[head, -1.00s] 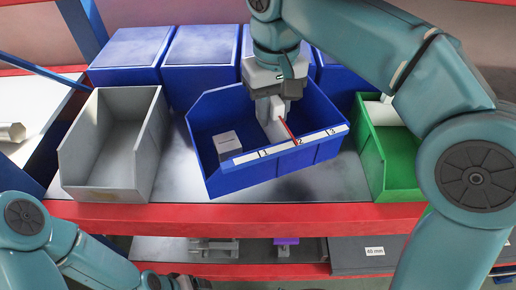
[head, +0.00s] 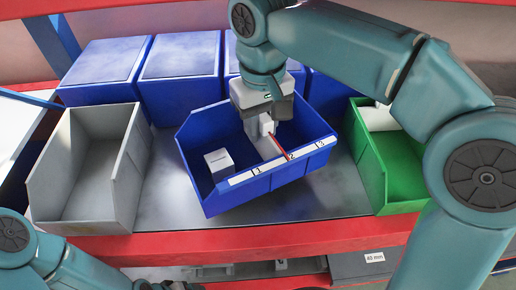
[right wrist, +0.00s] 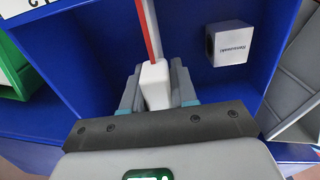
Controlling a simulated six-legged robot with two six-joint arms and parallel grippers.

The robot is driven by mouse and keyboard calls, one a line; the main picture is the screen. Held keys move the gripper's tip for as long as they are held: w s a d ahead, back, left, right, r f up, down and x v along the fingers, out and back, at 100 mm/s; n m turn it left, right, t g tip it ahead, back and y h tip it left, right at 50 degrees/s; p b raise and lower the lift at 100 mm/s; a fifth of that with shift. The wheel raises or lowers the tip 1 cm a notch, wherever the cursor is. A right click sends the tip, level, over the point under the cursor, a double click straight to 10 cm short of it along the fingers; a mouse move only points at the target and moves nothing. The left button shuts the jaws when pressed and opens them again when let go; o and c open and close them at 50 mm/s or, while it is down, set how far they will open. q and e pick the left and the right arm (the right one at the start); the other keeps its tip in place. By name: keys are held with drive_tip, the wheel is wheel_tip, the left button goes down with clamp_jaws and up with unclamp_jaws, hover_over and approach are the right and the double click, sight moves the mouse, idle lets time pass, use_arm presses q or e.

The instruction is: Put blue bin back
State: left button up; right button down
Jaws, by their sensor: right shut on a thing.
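The blue bin (head: 205,203) is between the grey bin and the green bin, turned askew, with its labelled front edge facing me. It also shows in the right wrist view (right wrist: 100,60). My right gripper (head: 264,128) reaches down inside it. In the right wrist view its fingers (right wrist: 157,88) are shut around a white block at the end of a red-edged white divider (right wrist: 149,28) in the bin. A small white box (head: 219,163) lies in the bin's left part. Whether the bin's underside touches the shelf is hidden. My left gripper is out of view.
The grey bin (head: 125,190) stands at left and the green bin (head: 368,165) at right, both with gaps to the blue bin. Several blue boxes (head: 180,68) line the back. The red shelf edge (head: 230,240) runs along the front.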

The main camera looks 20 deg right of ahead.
sight(261, 144)
wheel_tip(261, 144, down, 5)
drive_tip(key=shift+w+f, duration=0.1)
drive_tip(key=shift+w, duration=0.05)
idle(0.4)
drive_tip(key=c, duration=0.9)
unclamp_jaws()
drive_tip(key=shift+f, duration=0.15)
wheel_tip(261, 144, up, 8)
drive_tip(key=shift+f, duration=0.1)
